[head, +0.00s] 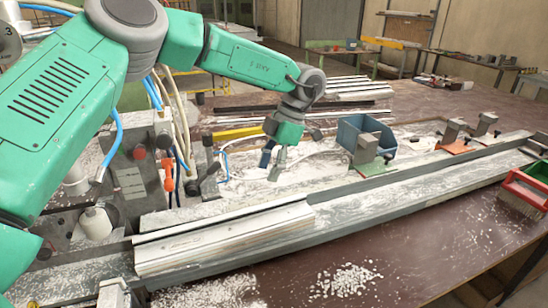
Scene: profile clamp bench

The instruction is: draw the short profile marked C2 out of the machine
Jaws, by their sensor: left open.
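A short, pale silver profile (225,240) lies along the left part of the machine's long bed (420,195), with ridges along its length. Its left end reaches the machine's grey block area, and my left arm partly covers that side. I cannot read a C2 mark on it. My left gripper (272,166) is open and empty, pointing down over the chip-strewn surface behind the bed. It is apart from the profile, beyond it and a little right of its middle. My right gripper is not in view.
Clamp blocks (366,149) stand along the back of the bed. A blue bin (350,128) stands behind them. Long profiles (345,90) lie farther back. A red and green brush (526,190) is at the right edge.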

